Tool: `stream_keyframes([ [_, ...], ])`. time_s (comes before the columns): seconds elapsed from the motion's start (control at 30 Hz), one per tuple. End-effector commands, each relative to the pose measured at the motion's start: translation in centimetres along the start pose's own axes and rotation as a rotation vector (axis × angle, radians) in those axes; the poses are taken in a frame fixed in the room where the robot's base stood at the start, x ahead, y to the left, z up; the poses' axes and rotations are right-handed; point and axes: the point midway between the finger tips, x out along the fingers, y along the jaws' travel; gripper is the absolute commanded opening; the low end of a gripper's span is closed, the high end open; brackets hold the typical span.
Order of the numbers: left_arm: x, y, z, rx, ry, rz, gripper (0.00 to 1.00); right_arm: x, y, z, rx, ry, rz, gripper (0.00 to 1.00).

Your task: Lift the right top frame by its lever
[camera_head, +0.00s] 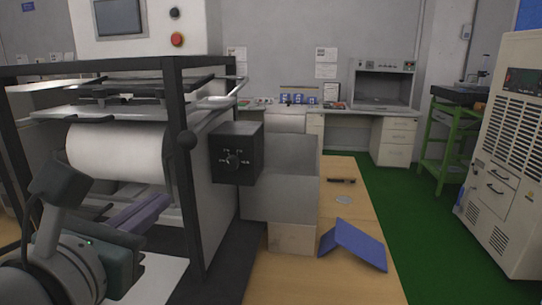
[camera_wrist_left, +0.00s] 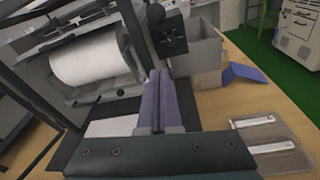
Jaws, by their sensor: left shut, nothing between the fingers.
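The test machine has a dark frame (camera_head: 178,90) around a large white roll (camera_head: 120,153). Flat plates (camera_head: 130,108) lie level above the roll; I cannot tell which of them is the right top frame. My left gripper (camera_head: 165,202), with purple fingers, is shut and empty, in front of the machine and below the knob. The fingers also show in the left wrist view (camera_wrist_left: 160,73). My right gripper is out of view.
A black box with a dial (camera_head: 236,153) and grey boxes (camera_head: 290,170) stand right of the machine. A blue folded piece (camera_head: 355,245) lies on the wooden table (camera_head: 310,285). A clear tray with white strips (camera_wrist_left: 268,138) is on the table.

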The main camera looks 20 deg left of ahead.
Motion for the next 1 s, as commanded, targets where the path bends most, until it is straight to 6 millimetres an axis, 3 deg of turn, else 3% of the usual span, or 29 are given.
stream_keyframes([
  [0.4,8.7,0.1,0.2,-0.002,-0.003,0.003,0.0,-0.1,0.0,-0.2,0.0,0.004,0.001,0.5],
  [0.47,7.9,0.1,2.0,-0.004,-0.002,-0.001,0.0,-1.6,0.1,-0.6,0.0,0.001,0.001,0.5],
  [0.6,7.3,0.1,3.3,-0.003,0.001,0.0,0.0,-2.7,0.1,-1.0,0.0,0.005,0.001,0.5],
  [1.0,7.0,0.0,3.8,-0.002,0.001,0.0,0.0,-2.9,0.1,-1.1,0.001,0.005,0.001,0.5],
])
